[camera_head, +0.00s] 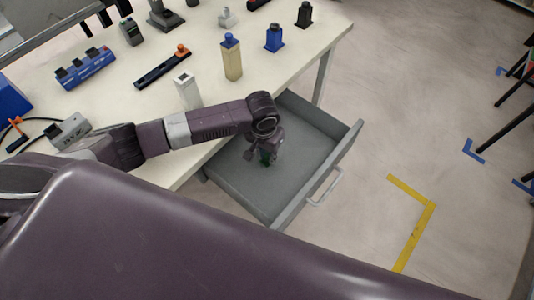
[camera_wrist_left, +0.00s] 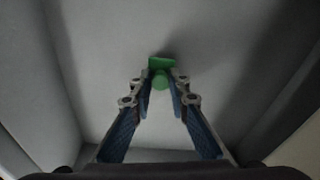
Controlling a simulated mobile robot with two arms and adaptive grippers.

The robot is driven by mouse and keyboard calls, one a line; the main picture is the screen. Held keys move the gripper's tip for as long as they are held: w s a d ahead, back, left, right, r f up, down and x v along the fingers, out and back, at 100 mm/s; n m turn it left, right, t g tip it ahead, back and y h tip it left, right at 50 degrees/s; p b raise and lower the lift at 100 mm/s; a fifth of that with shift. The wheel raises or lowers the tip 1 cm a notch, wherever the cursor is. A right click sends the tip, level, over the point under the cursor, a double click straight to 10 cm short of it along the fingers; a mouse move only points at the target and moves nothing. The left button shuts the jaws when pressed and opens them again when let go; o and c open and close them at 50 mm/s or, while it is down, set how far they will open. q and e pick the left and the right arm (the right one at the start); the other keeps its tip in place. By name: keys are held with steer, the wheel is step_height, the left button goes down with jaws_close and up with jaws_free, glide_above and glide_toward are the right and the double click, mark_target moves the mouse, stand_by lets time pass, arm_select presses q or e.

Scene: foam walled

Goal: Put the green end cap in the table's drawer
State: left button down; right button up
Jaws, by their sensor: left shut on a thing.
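The green end cap (camera_wrist_left: 161,66) is between the fingertips of my left gripper (camera_wrist_left: 160,88), which is shut on it. In the head view my left gripper (camera_head: 265,152) points down inside the open drawer (camera_head: 235,188), and only a small dark green patch of the end cap (camera_head: 266,157) shows. The grey drawer is pulled out from under the table (camera_head: 140,110) and otherwise looks empty. The left wrist view shows the drawer floor (camera_wrist_left: 100,50) behind the cap. I cannot tell whether the cap touches the floor. My right gripper is not in view.
On the table stand a white block (camera_head: 187,90), a beige bottle-like item (camera_head: 232,58), a blue item (camera_head: 274,38) and a black item (camera_head: 304,14). The drawer's front panel with its handle (camera_head: 326,188) sticks out over the floor. Yellow tape (camera_head: 418,218) marks the open floor to the right.

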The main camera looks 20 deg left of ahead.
mark_target(265, 164)
arm_select(q)
steer(key=c, duration=1.8)
jaws_free()
steer(key=shift+c, duration=0.2)
step_height(265, 164, up, 12)
steer(key=s, duration=0.1)
steer(key=shift+s+p, duration=0.25)
steer(key=shift+p, duration=0.05)
steer(key=shift+r, duration=0.1)
